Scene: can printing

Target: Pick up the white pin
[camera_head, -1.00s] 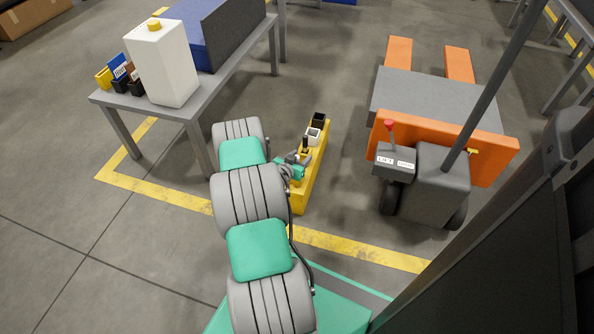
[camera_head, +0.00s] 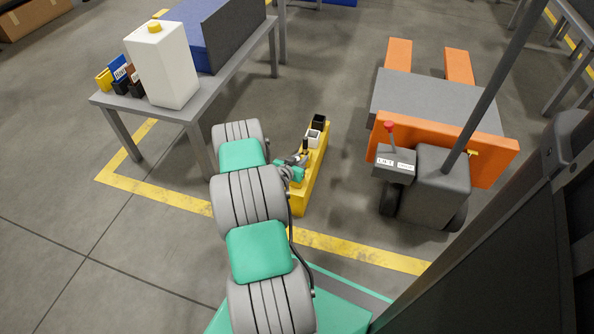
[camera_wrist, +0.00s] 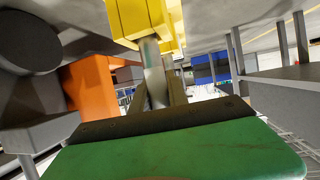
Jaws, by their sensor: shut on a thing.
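The white pin (camera_wrist: 154,72) shows in the wrist view as a pale, whitish-grey rod against the yellow stand (camera_wrist: 132,18). My gripper (camera_wrist: 157,92) is shut on it, with dark fingers on either side. In the head view my gripper (camera_head: 299,161) is low over the near part of the long yellow stand (camera_head: 315,180). I cannot make out the pin clearly there, and cannot tell whether it still touches the stand.
A white cup (camera_head: 313,137) and a black cup (camera_head: 319,121) stand on the far end of the stand. A grey table (camera_head: 184,113) with a white canister (camera_head: 163,65) is at left. An orange-and-grey pallet truck (camera_head: 440,150) is at right.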

